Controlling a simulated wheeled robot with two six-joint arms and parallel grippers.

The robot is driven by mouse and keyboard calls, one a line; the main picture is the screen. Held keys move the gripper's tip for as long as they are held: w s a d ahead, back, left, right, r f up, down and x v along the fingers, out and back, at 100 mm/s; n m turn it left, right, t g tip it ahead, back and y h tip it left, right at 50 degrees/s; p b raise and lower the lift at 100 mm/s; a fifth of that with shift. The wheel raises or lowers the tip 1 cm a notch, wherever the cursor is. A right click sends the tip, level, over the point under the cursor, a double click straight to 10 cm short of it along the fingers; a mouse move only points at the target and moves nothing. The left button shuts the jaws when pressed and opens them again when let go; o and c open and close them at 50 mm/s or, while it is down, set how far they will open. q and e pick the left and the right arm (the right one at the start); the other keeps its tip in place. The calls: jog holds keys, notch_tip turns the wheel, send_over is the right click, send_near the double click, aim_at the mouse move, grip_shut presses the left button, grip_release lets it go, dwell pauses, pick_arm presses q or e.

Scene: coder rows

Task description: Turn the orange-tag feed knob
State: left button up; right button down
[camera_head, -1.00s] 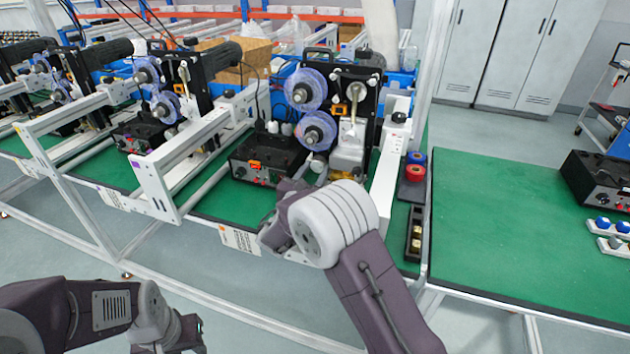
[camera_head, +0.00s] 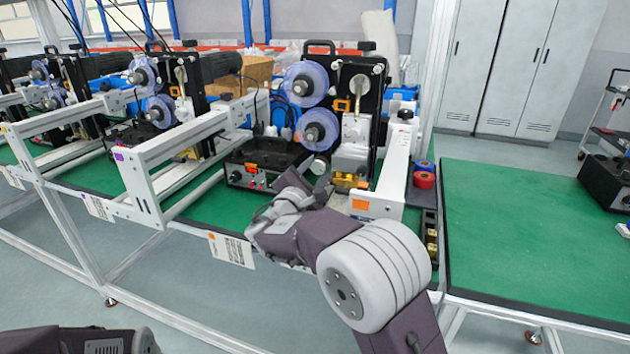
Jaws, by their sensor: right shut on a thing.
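The coder unit (camera_head: 352,88) with orange tags stands mid-view, two blue-purple reels on its front. Its black control box (camera_head: 262,160) has an orange tag (camera_head: 251,168) and small knobs and buttons on its front. My right gripper (camera_head: 306,183) reaches to the right end of this box. It is shut on the feed knob there; my wrist and fingers hide most of the knob and the contact. How far the knob is turned cannot be seen. My left gripper is out of view; only part of my left arm shows at the bottom left.
A white rail (camera_head: 397,165) with an orange tag on its end stands right of the coder. Red and blue rolls (camera_head: 424,175) lie beside it. Another coder row and white frame (camera_head: 150,180) stand left. The green table (camera_head: 540,225) at right is mostly clear.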

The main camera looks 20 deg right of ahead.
dwell(0.4)
jog(key=c, duration=0.9)
grip_release()
jog(key=v, duration=0.9)
jog(key=shift+p, duration=0.4)
